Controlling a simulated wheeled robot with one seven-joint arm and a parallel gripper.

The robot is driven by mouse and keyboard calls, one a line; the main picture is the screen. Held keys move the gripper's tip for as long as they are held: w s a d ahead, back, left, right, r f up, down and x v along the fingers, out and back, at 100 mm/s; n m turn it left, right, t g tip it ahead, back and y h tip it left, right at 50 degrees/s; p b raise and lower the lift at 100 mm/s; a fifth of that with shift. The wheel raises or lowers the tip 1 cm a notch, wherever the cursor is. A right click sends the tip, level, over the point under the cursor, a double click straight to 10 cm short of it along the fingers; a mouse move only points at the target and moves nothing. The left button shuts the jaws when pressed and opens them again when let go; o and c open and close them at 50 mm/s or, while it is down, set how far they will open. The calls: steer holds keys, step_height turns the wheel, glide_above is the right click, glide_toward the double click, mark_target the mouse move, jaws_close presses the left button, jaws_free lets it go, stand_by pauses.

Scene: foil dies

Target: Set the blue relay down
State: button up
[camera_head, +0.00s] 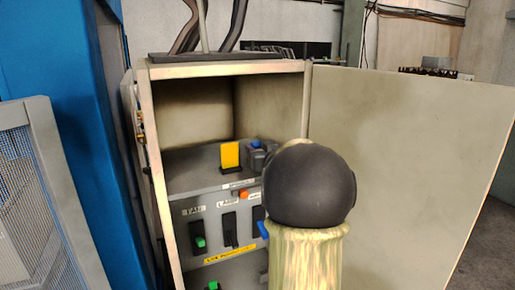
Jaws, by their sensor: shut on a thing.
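My gripper (258,156), small and dark grey, shows inside the open cabinet, just above the shelf and left of the round black joint of my arm. It is shut on the blue relay (256,144), of which only a small blue patch shows between the grey parts. My arm hides much of the area to the right and below. I cannot tell whether the relay touches the shelf (195,176).
A yellow block (230,155) stands upright in a dark base on the shelf, close left of my gripper. Below, the labelled panel (215,222) carries switches with green, orange and blue parts. The cabinet door (410,150) stands open at right. The shelf's left part is clear.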

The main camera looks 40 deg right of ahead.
steer(key=shift+f, duration=0.2)
steer(key=o, duration=1)
steer(key=shift+r, duration=0.15)
steer(key=b+v, duration=0.4)
steer(key=v, duration=0.8)
